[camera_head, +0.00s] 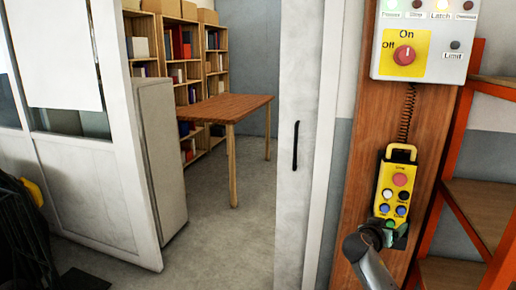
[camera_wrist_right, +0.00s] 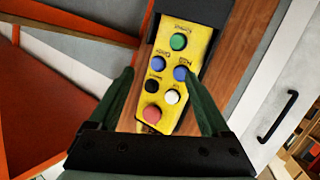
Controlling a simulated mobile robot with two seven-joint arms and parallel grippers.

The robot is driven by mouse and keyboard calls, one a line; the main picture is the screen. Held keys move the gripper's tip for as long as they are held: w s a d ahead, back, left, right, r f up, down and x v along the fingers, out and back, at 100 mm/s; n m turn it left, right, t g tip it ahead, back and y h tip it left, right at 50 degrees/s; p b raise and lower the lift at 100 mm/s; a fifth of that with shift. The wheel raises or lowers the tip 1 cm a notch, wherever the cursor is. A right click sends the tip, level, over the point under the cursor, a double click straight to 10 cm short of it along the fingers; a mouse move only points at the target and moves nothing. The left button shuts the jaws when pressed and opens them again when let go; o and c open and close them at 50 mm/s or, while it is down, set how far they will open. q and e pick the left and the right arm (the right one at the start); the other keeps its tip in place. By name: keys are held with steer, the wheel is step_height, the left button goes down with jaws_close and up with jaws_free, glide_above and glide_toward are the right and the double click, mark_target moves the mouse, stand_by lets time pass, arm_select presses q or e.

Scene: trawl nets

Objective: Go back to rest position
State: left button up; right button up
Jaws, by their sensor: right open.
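My right gripper (camera_head: 390,232) is at the lower end of a yellow pendant control (camera_head: 395,192) that hangs on a wooden post. In the right wrist view the two dark green fingers (camera_wrist_right: 168,98) are spread apart, one on each side of the yellow pendant (camera_wrist_right: 162,85), with its coloured buttons between them. I cannot tell whether the fingers touch it. The wrist view shows the pendant's red button nearest the gripper's palm. My left gripper is not in the head view.
Above the pendant is a control box (camera_head: 422,40) with a red knob and lamps, joined by a coiled cable (camera_head: 407,110). An orange shelf rack (camera_head: 470,215) stands close at the right. A sliding door edge (camera_head: 300,150) is left of the post. Beyond are a wooden table (camera_head: 222,107) and open floor.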

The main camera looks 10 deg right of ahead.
steer(key=w+a+r+n+t+y, duration=0.4)
steer(key=w+a+n+t+y, duration=0.65)
steer(key=a, duration=0.55)
steer(key=s+a+f+n+g+y, duration=0.1)
steer(key=s+a+f+g, duration=0.15)
steer(key=s+f, duration=0.35)
steer(key=s+a+f+g+y, duration=0.1)
steer(key=s+a+f, duration=0.3)
steer(key=f, duration=0.5)
steer(key=s+a+f+n+g+y, duration=0.1)
steer(key=s+a+f+y, duration=0.15)
steer(key=s+f, duration=0.35)
steer(key=s+a+f+g, duration=0.1)
steer(key=s+a+f, duration=0.2)
steer(key=s, duration=0.5)
steer(key=s+a+f+m+g, duration=0.1)
steer(key=s+a+f, duration=0.2)
steer(key=s+f, duration=0.2)
steer(key=s+a+f+g, duration=0.2)
steer(key=s+a+f, duration=0.1)
steer(key=s, duration=0.8)
steer(key=shift+s+a+f+y, duration=0.2)
steer(key=shift+s+f+y, duration=0.1)
steer(key=shift+s+f, duration=0.1)
